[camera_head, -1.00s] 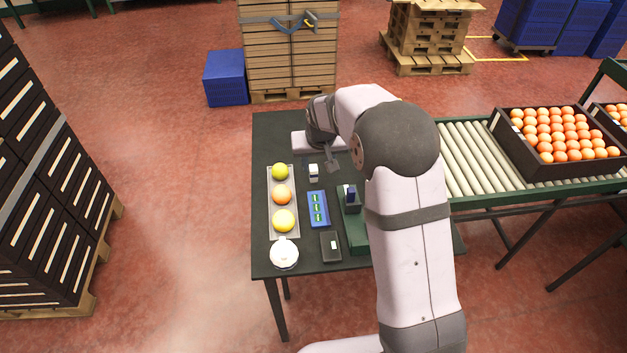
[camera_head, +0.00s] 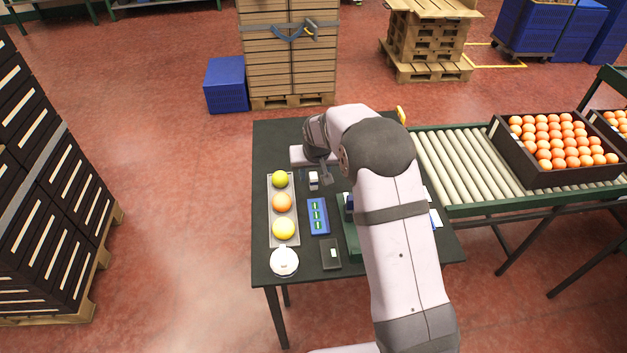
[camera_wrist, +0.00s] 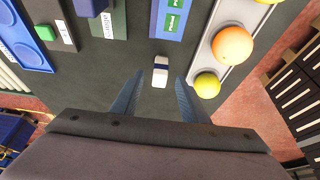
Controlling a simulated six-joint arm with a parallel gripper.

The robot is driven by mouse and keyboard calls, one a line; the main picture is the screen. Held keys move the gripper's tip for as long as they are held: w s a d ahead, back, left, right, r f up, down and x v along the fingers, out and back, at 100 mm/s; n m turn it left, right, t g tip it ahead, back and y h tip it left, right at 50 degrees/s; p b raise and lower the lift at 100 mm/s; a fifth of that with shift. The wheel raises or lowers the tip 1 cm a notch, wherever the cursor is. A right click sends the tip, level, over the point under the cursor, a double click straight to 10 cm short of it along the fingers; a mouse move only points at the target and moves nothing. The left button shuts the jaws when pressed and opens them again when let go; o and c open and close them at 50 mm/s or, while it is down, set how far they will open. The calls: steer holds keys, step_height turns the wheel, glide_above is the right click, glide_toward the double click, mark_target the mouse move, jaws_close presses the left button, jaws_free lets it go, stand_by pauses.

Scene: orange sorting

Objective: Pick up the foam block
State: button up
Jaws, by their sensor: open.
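A small white block with a dark blue band, apparently the foam block (camera_head: 314,181), lies on the dark table just beyond the blue board. In the wrist view the block (camera_wrist: 160,68) appears centred between the fingertips of my gripper (camera_wrist: 159,78). My gripper is open and empty. In the head view my gripper (camera_head: 326,178) is just right of the block, close to it. I cannot tell its exact height above the table.
A grey tray (camera_head: 270,222) with three yellow-to-orange fruits lies left of the block. A blue board (camera_head: 318,216) with green labels, a dark box (camera_head: 330,254) and a white round pot (camera_head: 284,262) stand nearer. A roller conveyor (camera_head: 463,165) adjoins the table on the right.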

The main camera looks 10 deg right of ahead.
mark_target(313, 175)
steer(key=shift+p+x, duration=0.35)
steer(key=shift+x, duration=1.3)
steer(key=shift+w, duration=0.1)
jaws_close()
steer(key=shift+r, duration=0.2)
step_height(313, 175, up, 10)
steer(key=shift+f+b, duration=0.15)
steer(key=shift+b, duration=0.7)
